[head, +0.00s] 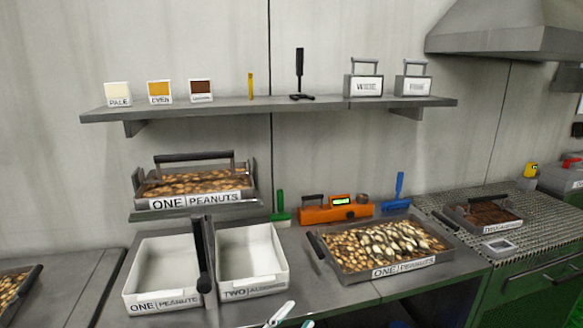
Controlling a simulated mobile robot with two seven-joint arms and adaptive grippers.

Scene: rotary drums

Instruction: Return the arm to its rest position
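A pale, slim part at the bottom edge of the head view looks like the tip of my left gripper (280,314). It is in front of the counter, below the bin marked TWO (253,289). The rest of it is cut off by the frame, so I cannot tell whether it is open or shut. I see nothing held in it. My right gripper is not in view.
A white bin marked ONE PEANUTS (160,302) stands left of the TWO bin, with a black upright handle (202,255) between them. A nut-filled tray (404,268) is to the right. A wall shelf (270,103) holds samples and tools.

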